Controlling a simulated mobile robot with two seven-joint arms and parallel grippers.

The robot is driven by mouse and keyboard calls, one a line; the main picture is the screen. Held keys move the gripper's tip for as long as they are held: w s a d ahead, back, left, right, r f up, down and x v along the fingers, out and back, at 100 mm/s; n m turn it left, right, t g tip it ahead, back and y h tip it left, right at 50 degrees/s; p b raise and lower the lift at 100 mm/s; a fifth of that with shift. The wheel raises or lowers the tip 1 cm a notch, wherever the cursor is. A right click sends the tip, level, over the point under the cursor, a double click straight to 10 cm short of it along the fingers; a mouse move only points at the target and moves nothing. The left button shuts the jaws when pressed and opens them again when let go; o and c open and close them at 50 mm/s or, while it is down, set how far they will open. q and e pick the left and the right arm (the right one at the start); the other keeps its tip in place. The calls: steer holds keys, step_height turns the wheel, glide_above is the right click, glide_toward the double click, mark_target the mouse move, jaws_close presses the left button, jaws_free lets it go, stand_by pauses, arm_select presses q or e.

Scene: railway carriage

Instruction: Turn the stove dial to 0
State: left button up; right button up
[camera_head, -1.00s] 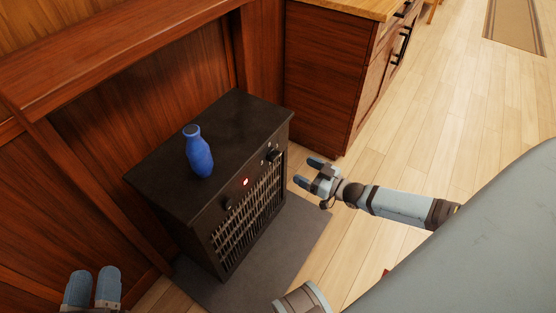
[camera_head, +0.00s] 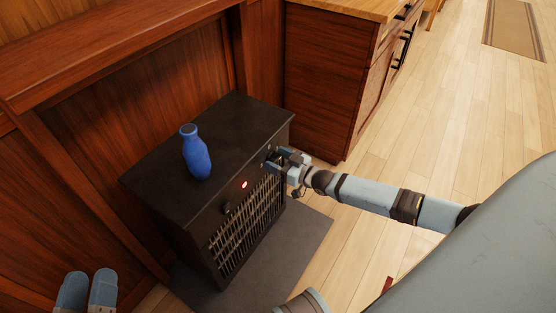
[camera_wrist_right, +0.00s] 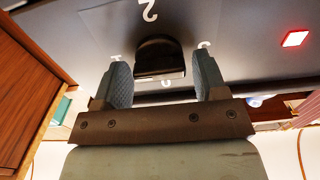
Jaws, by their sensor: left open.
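The black stove (camera_head: 240,125) stands on a grey mat, with a grille and a lit red light on its front. In the right wrist view a dark dial (camera_wrist_right: 160,58) sits on the stove front with white markings around it. A "2" is readable; I cannot tell the dial's setting. My right gripper (camera_head: 279,158) is at the stove front's right end, hiding most of this dial in the head view. In the wrist view its fingers (camera_wrist_right: 161,80) are apart on either side of the dial, with gaps. My left gripper (camera_head: 87,292) is open and empty at the lower left.
A blue vase (camera_head: 196,153) stands on the stove top. Another knob (camera_head: 227,207) is left of the red light (camera_head: 244,184). A wooden cabinet (camera_head: 325,75) stands behind on the right. Wood panelling is close on the left; the floor at right is open.

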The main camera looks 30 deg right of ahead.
steer(key=c, duration=0.6)
steer(key=shift+c, duration=0.2)
